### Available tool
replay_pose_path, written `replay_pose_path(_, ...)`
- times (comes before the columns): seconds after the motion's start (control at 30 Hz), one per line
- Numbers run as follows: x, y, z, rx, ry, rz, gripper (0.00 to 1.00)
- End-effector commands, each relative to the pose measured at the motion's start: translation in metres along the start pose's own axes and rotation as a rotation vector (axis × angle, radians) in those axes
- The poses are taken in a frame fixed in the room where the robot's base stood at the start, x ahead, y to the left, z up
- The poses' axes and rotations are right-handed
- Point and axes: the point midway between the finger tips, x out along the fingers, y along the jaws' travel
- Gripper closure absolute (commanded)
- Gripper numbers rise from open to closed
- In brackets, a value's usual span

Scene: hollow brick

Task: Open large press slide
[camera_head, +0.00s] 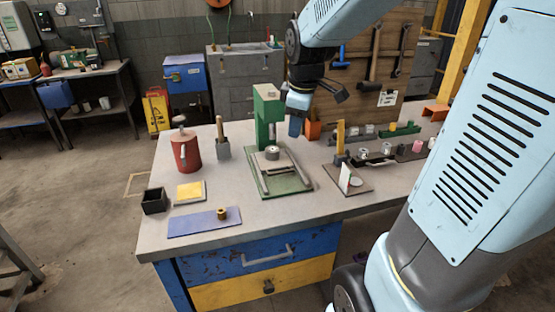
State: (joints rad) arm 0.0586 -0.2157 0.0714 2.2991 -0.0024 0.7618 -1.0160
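A green press (267,107) stands on the workbench, upright, with a column and an overhanging head. Its green base plate (296,183) carries a pale flat slide (276,166) between two rails. A small grey round piece (272,152) sits on the slide's rear part, below the press head. How far the slide is out cannot be told. My gripper (297,127) points down just right of the press column, above the bench and apart from the slide. Its fingers are small and dark, and whether they are open or shut is unclear.
Left of the press are a red can (185,152), a grey block with a handle (222,146), a yellow pad (191,191), a black box (154,200) and a blue mat (190,224). Right stands a small dark-based fixture (351,184). The bench (290,214) is bare in front.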

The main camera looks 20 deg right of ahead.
Motion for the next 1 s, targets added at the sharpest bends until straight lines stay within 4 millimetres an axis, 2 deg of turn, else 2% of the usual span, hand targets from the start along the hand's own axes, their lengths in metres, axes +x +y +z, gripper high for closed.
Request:
replay_pose_path(0.03, 0.015, 0.009, -0.004, -0.069, -0.009, -0.019, 0.62)
replay_pose_path(0.2, 0.054, 0.032, -0.015, -0.307, -0.018, -0.061, 0.62)
replay_pose_path(0.4, 0.086, 0.047, -0.022, -0.484, -0.017, -0.093, 0.62)
replay_pose_path(0.67, 0.104, 0.050, -0.023, -0.540, -0.015, -0.104, 0.62)
replay_pose_path(1.0, 0.159, 0.045, -0.021, -0.539, -0.015, -0.105, 0.62)
